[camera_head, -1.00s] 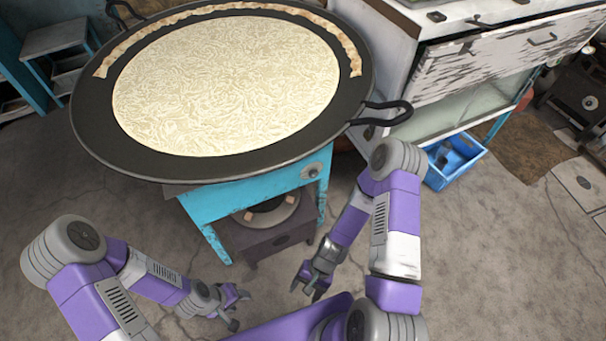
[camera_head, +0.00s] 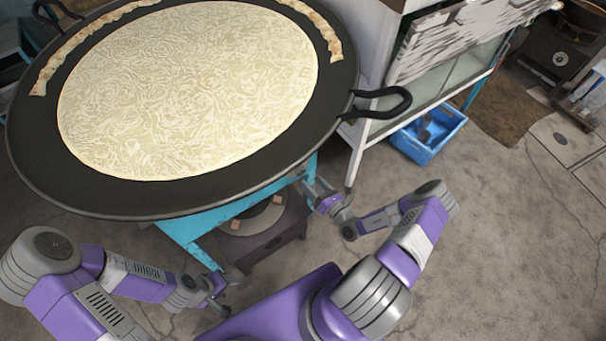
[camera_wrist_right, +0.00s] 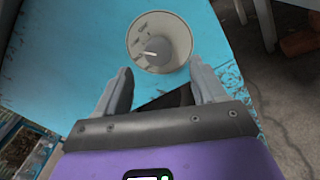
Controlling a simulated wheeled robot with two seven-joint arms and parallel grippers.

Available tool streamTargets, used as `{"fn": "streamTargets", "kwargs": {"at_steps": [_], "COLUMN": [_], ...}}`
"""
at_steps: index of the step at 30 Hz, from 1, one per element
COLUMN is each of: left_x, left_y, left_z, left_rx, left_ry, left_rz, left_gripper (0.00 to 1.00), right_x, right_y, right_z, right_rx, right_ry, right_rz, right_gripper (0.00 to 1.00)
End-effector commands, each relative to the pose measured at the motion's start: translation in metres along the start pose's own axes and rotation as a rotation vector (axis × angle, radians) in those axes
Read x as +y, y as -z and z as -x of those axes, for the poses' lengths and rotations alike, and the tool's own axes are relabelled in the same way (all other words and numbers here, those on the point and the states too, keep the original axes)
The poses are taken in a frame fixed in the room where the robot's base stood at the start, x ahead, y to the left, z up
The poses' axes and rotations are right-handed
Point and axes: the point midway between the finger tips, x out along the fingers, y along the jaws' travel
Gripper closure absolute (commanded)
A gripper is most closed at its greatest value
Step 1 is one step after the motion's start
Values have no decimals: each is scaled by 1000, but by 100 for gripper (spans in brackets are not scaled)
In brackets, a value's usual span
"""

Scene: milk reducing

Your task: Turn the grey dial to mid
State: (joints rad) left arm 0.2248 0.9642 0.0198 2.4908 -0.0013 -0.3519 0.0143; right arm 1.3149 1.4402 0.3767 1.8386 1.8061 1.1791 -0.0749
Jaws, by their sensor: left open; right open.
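The grey dial (camera_wrist_right: 159,41) is on the blue stove front in the right wrist view. It is round, with a pale pointer and faint lettering, "OFF" among it. The pointer lies to the left of the dial's middle. My right gripper (camera_wrist_right: 160,80) is open, its two fingers just short of the dial and to either side of its lower edge, apart from it. In the head view my right gripper (camera_head: 316,188) is at the blue stand (camera_head: 205,222) under the pan, and the dial is hidden there. My left gripper (camera_head: 222,292) is open and empty, low on the left.
A wide black pan (camera_head: 335,110) with a pale milk layer (camera_head: 190,90) rests over the stand, its handle (camera_head: 385,103) jutting right above my right arm. A white cabinet (camera_head: 375,60) and a blue crate (camera_head: 428,140) stand at the right. The floor at lower right is clear.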

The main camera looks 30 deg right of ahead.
Motion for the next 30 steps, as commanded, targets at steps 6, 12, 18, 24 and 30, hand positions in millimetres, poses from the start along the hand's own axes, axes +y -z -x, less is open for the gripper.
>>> {"fn": "streamTargets", "kwargs": {"at_steps": [6,12,18,24,30], "left_x": [-4,-6,-6,-6,-6], "left_y": [0,1,1,1,1], "left_z": [-11,-15,-15,-15,-15], "left_rx": [0,0,0,0,0], "left_ry": [0,0,0,0,0], "left_rz": [0,0,0,0,0], "left_gripper": [48,48,48,48,48], "right_x": [0,1,1,1,2], "right_y": [2,1,0,1,1], "right_z": [-36,-52,-54,-54,-53], "right_rx": [1,3,4,4,4], "right_ry": [-5,-4,-4,-5,-5], "right_rz": [2,2,1,2,2], "right_gripper": [30,30,30,49,79]}}
